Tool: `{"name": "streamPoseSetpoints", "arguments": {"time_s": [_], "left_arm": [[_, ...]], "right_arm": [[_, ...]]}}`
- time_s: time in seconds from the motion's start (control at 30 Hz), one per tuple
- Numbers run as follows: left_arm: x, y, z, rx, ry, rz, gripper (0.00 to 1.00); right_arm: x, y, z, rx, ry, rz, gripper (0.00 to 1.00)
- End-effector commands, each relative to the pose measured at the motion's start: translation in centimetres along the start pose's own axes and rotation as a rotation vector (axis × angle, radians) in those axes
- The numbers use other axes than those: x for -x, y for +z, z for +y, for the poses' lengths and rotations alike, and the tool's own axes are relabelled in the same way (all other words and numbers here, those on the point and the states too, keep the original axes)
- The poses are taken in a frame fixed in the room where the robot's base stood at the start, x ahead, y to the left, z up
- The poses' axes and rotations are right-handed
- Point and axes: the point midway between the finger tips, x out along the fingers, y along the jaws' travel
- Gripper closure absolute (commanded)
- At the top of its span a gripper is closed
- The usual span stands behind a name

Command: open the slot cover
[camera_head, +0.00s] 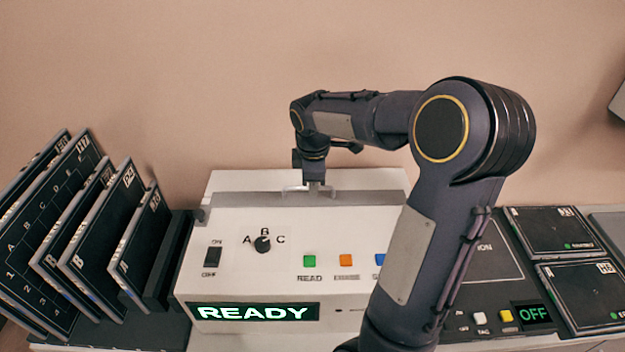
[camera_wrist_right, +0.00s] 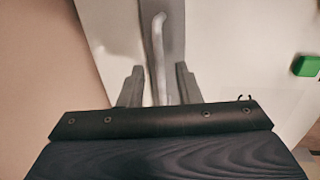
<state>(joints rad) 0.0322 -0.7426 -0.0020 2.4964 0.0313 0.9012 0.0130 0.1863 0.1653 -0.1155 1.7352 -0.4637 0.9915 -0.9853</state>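The white reader machine (camera_head: 340,230) stands in the middle of the head view, with a lit READY display. The slot cover (camera_head: 240,200) is a long grey strip across its top and looks closed. A pale bar handle (camera_wrist_right: 159,50) rises from the cover. My right gripper (camera_head: 312,186) points down at the cover's middle and partly hides the handle. In the right wrist view my right gripper (camera_wrist_right: 160,85) is open, one finger on each side of the handle, with gaps showing on both sides. My left gripper is not in view.
The machine's front has a rotary knob (camera_head: 262,244), a power switch (camera_head: 213,257) and a green READ button (camera_head: 309,261). Several dark plates (camera_head: 105,230) lean in a rack at left. More plates (camera_head: 555,231) lie at right. My right arm hides part of the machine's right side.

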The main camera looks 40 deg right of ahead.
Motion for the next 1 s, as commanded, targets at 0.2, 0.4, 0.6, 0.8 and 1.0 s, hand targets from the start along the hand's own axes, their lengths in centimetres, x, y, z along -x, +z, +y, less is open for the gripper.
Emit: {"name": "streamPoseSetpoints", "arguments": {"time_s": [0.2,0.4,0.6,0.8,1.0], "left_arm": [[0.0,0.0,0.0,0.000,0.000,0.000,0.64],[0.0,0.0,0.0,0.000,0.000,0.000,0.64],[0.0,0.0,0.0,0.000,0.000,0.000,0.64],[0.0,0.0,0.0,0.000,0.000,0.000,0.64],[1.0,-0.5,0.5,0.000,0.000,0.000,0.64]], "right_arm": [[-0.3,0.0,0.0,-0.001,0.000,0.000,0.69],[-0.3,0.0,0.0,-0.001,0.000,0.000,0.85],[-0.3,0.0,0.0,-0.001,0.000,0.001,1.00],[-0.2,0.0,0.0,-0.001,0.000,0.001,1.00],[-0.5,-0.1,2.7,-0.003,-0.001,-0.001,1.00]]}}
